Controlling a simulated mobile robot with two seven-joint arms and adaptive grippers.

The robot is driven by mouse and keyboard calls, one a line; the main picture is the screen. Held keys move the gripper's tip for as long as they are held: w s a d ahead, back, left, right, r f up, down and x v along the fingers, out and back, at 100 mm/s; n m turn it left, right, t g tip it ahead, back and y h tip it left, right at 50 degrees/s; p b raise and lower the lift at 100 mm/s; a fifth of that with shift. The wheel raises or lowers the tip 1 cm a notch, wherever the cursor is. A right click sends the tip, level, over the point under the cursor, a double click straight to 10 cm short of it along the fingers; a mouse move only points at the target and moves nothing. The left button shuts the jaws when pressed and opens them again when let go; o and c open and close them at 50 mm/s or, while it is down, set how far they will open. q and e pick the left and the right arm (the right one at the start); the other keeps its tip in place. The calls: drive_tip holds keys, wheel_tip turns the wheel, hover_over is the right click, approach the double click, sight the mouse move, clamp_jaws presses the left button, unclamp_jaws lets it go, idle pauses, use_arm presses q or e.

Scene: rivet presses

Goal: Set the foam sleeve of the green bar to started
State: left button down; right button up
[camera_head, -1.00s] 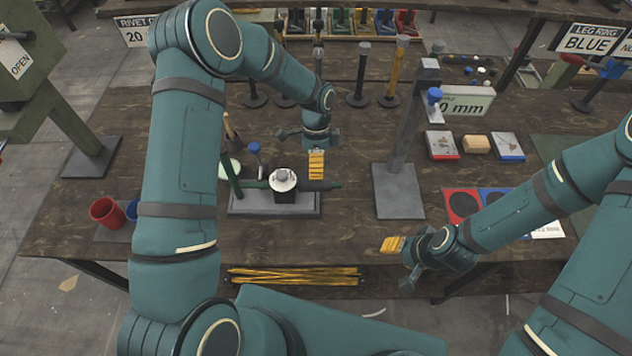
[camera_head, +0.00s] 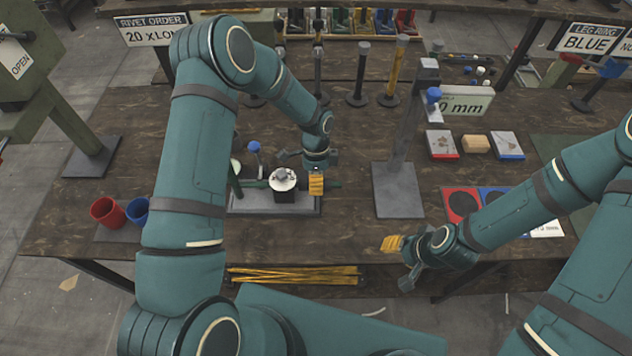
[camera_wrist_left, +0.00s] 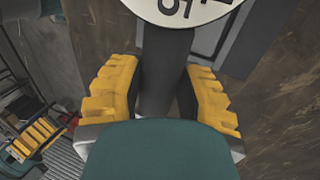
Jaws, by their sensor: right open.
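The green bar (camera_head: 255,184) lies level through a black block (camera_head: 285,196) topped by a round white dial (camera_head: 284,178). In the left wrist view the dial's edge (camera_wrist_left: 185,8) shows at the top. My left gripper (camera_head: 316,184) is at the bar's right part, just right of the block. In the left wrist view its yellow fingers (camera_wrist_left: 158,80) stand apart on either side of a dark cylinder (camera_wrist_left: 155,70), seemingly the foam sleeve on the bar; I see a gap at the right finger. My right gripper (camera_head: 392,244) is open and empty near the table's front edge.
A grey post on a plate (camera_head: 398,190) stands right of the bar. A blue-topped pin (camera_head: 254,147) stands behind the bar. Red (camera_head: 106,212) and blue (camera_head: 137,210) cups are at the left. Bare table lies in front of the fixture.

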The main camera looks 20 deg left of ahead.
sight(340, 183)
use_arm(q)
drive_tip(key=d+b, duration=0.1)
drive_tip(key=d, duration=0.1)
drive_tip(key=w+d+b, duration=0.1)
drive_tip(key=d, duration=0.1)
drive_tip(key=w+d+b, duration=0.1)
drive_tip(key=d, duration=0.1)
drive_tip(key=shift+d+f, duration=0.2)
drive_tip(key=shift+d, duration=0.05)
drive_tip(key=shift+d+r, duration=0.1)
drive_tip(key=shift+d, duration=0.3)
drive_tip(key=c, duration=0.5)
unclamp_jaws()
drive_tip(key=shift+c, duration=0.2)
drive_tip(key=shift+a, duration=0.1)
drive_tip(key=shift+w+r, duration=0.1)
drive_tip(key=shift+r, duration=0.05)
drive_tip(key=v, duration=1.1)
drive_tip(key=shift+r, duration=0.4)
